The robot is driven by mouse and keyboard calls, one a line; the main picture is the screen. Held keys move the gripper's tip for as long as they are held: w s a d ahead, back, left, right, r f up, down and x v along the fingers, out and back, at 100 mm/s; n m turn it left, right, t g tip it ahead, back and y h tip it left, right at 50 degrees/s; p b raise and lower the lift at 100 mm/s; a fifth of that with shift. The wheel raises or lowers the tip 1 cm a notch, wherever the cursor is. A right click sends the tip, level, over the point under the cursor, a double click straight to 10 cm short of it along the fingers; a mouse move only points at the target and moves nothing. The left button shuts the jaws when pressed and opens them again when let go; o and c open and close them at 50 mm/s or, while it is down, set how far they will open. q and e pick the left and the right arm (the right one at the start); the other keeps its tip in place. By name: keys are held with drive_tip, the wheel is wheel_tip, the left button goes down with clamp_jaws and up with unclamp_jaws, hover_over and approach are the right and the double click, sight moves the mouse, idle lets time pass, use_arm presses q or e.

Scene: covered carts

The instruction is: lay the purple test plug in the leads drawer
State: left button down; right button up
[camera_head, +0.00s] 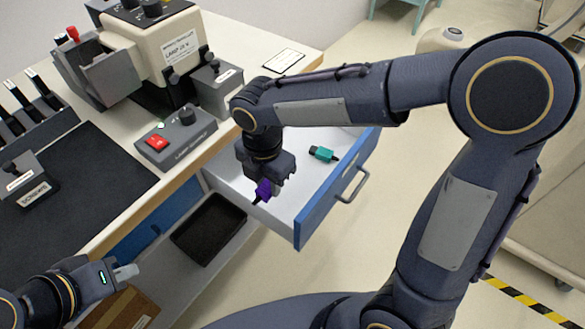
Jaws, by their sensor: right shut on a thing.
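The purple test plug (263,190) is held in my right gripper (270,183), which points down over the open drawer. The jaws are shut on the plug, and its dark tip points down and left. The plug shows over the drawer's near left part; I cannot tell its height above the floor. The drawer (312,222) has a white inside, a blue front and a grey handle, and is pulled out from the bench. My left gripper (125,272) is at the lower left, away from the drawer; its jaw opening is not clear.
A teal plug (323,153) lies in the drawer's right part. A black tray (208,229) sits on a lower shelf beside the drawer. The bench top bears a lamp unit (166,45), a switch box with a red button (176,138) and a dark mat (75,185).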

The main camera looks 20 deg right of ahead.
drive_tip(key=w+d+f, duration=0.2)
drive_tip(key=w+d, duration=0.1)
drive_tip(key=w, duration=0.1)
hover_over(288, 186)
drive_tip(key=f, duration=0.5)
drive_tip(key=shift+s+a+f, duration=0.15)
drive_tip(key=shift+s+f, duration=0.1)
drive_tip(key=shift+f, duration=0.1)
drive_tip(key=shift+w+f+b, duration=0.2)
drive_tip(key=shift+f+b, duration=0.25)
drive_tip(key=shift+f, duration=1.3)
drive_tip(key=shift+f+b, duration=0.3)
drive_tip(key=shift+f, duration=0.05)
drive_tip(key=o, duration=1)
drive_tip(key=shift+c, duration=0.2)
drive_tip(key=shift+r, duration=0.15)
